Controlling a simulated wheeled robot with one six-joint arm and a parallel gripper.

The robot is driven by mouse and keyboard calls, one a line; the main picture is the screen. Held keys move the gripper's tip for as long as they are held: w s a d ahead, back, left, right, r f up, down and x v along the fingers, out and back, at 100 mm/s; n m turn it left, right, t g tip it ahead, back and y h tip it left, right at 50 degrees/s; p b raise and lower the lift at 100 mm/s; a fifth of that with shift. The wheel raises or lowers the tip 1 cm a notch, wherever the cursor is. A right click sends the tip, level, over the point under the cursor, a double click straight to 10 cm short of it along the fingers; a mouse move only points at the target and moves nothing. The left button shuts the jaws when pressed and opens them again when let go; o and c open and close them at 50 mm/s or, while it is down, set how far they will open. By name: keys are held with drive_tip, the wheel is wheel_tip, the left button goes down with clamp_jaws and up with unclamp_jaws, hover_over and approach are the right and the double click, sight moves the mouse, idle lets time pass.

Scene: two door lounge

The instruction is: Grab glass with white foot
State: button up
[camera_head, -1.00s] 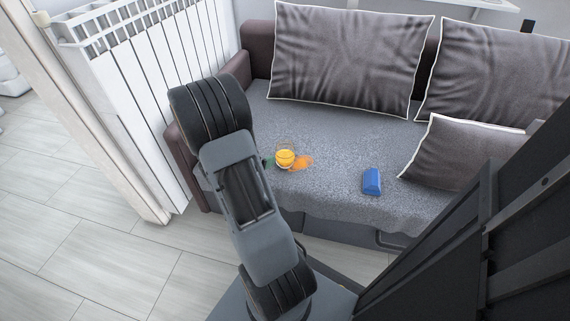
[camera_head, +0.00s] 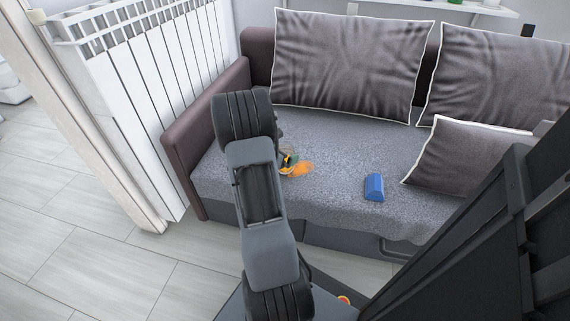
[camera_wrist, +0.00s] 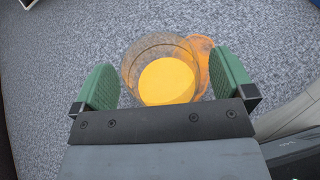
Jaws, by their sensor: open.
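In the wrist view, a clear round glass (camera_wrist: 150,50) with orange contents is seen from above on the grey sofa seat. My gripper (camera_wrist: 168,80) is open, with one green-padded finger on each side of the glass; I see no clear contact. In the head view, my gripper (camera_head: 288,160) is over the glass and largely hides it, and my arm covers part of the area. No white foot shows in either view.
An orange translucent patch (camera_head: 300,169) lies right of the glass on the seat. A blue block-like object (camera_head: 374,187) lies farther right. The sofa (camera_head: 325,200) has large cushions (camera_head: 350,65) behind. A brown armrest (camera_head: 207,130) and white radiator (camera_head: 140,90) are left.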

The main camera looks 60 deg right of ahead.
drive_tip(key=shift+s+d+f, duration=0.1)
drive_tip(key=shift+d+f, duration=0.15)
drive_tip(key=shift+d, duration=0.35)
drive_tip(key=c, duration=0.9)
drive_tip(key=shift+c, duration=0.5)
drive_tip(key=shift+r, duration=0.15)
